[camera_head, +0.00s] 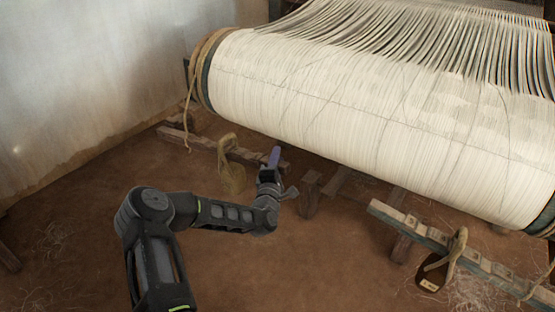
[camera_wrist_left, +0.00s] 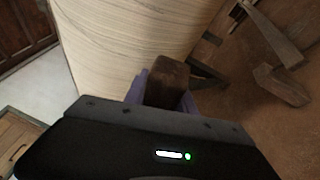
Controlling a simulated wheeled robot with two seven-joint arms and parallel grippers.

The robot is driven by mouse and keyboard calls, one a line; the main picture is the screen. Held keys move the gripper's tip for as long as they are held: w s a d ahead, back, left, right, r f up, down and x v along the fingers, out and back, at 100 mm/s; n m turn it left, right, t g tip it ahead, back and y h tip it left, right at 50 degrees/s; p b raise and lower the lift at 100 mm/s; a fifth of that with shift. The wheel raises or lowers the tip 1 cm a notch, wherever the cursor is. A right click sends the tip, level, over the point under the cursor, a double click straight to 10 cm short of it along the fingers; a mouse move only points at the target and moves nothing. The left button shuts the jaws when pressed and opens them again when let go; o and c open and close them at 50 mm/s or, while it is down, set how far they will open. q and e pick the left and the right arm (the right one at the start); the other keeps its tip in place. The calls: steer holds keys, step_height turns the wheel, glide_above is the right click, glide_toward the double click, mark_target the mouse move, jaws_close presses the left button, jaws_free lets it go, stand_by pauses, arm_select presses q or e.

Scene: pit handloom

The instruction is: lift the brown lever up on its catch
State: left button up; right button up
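The brown lever (camera_wrist_left: 168,82) shows in the left wrist view as a dark wooden block end, standing between the purple fingers of my left gripper. The fingers lie close along both of its sides, and the gripper looks shut on it. In the head view my left gripper (camera_head: 272,160) is below the near edge of the big white warp roll. A brown wooden bar (camera_head: 200,141) runs behind it there; I cannot tell whether this is the same piece. The catch cannot be made out. My right gripper is not in view.
The white warp roll (camera_head: 370,115) hangs just above and behind the gripper. A rope-hung weight (camera_head: 231,177) is close to its left, and a small wooden post (camera_head: 309,195) to its right. A notched beam (camera_head: 440,245) lies lower right. The earth floor in front is open.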

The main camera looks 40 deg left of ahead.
arm_select(q)
jaws_close()
stand_by(0.9)
